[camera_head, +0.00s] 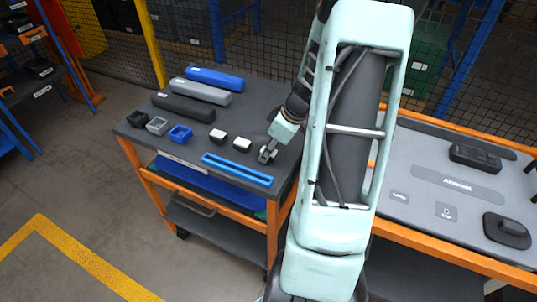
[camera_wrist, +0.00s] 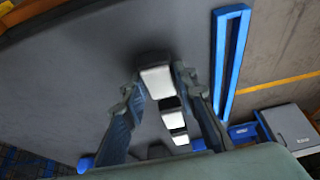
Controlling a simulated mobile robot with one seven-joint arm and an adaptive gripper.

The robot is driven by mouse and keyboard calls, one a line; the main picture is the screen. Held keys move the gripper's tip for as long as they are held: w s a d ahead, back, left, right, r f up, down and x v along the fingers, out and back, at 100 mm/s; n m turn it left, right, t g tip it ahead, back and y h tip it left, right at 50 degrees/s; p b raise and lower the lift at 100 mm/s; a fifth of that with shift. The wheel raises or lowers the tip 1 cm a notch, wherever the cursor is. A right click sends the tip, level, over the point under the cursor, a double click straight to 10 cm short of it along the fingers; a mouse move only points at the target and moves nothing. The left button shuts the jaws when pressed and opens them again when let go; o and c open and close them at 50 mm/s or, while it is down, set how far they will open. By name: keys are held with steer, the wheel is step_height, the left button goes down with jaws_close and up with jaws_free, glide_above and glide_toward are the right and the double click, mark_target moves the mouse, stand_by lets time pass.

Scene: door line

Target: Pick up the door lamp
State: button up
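Three small lamps with white faces and dark bases stand in a row on the dark grey cart top (camera_head: 195,145). The left lamp (camera_head: 218,136) and middle lamp (camera_head: 242,143) stand free. The lamp at the right end of the row (camera_wrist: 157,82) is the nearest in the wrist view, with the other two behind it. My gripper (camera_head: 268,153) is down at this end lamp and partly hides it in the head view. In the wrist view, my gripper's fingers (camera_wrist: 158,80) stand on either side of the lamp, with what look like narrow gaps.
A blue long tray (camera_head: 238,169) lies along the cart's front edge. Blue, grey and black long bars (camera_head: 214,78) lie at the back, and small open blocks (camera_head: 157,125) at the left. An orange-framed workbench (camera_head: 425,180) stands right, with a mesh fence behind.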

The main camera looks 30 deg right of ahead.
steer(key=c, duration=0.5)
steer(key=shift+o, duration=0.2)
steer(key=shift+r, duration=0.45)
step_height(320, 180, up, 2)
steer(key=shift+r, duration=0.15)
steer(key=s+r+b, duration=0.2)
steer(key=s+r, duration=0.7)
steer(key=s, duration=0.5)
steer(key=shift+a+r+b, duration=0.3)
steer(key=shift+a+r, duration=0.1)
steer(key=shift+a, duration=0.05)
